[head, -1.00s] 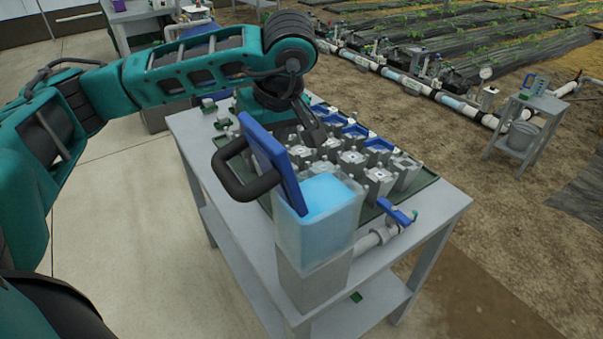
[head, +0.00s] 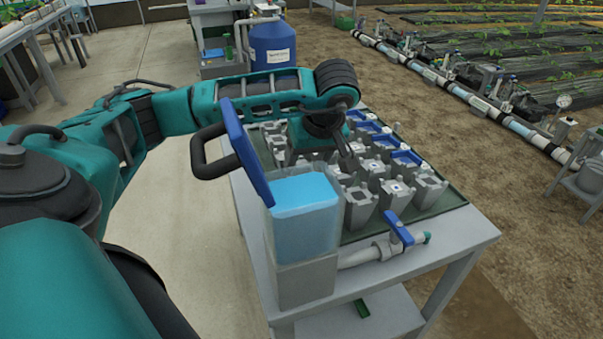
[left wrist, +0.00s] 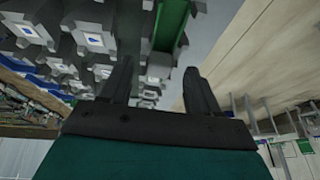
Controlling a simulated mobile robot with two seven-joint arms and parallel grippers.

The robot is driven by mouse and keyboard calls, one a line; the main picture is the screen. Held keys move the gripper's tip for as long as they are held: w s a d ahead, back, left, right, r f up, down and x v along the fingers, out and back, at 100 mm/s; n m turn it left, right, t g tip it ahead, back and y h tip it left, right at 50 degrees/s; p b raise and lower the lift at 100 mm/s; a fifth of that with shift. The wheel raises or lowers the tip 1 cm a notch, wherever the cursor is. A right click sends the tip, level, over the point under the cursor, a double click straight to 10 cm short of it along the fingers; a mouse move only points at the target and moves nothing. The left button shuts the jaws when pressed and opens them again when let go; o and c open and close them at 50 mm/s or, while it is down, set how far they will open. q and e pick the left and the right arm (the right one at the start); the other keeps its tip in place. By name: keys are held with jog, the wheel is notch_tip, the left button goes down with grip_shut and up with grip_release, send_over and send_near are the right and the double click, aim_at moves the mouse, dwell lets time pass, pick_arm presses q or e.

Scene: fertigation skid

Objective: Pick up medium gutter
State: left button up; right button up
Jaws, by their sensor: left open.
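I cannot tell which thing is the medium gutter. On the grey table stands a dark green tray (head: 446,203) with rows of grey, square, tapered cups (head: 360,207); some carry blue frames (head: 405,158). My left gripper (head: 347,158) is over the tray, pointing down among the cups, partly hidden by its own wrist. In the left wrist view its two dark fingers (left wrist: 158,88) are apart, with nothing seen held between them. Grey cups (left wrist: 92,38) and the tray's green edge (left wrist: 171,24) lie beyond the fingers. My right gripper does not show.
A clear tank of blue liquid (head: 303,222) with a raised blue lid (head: 244,150) stands at the table's near left. A blue-handled valve (head: 398,232) sits on a pipe beside it. A blue barrel (head: 272,47) stands behind. Concrete floor (head: 150,220) is free at left.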

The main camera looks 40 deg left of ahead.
pick_arm(q)
jog(key=shift+x, duration=0.85)
jog(key=shift+c, duration=0.3)
jog(key=c, duration=1.1)
jog(key=shift+r, duration=0.15)
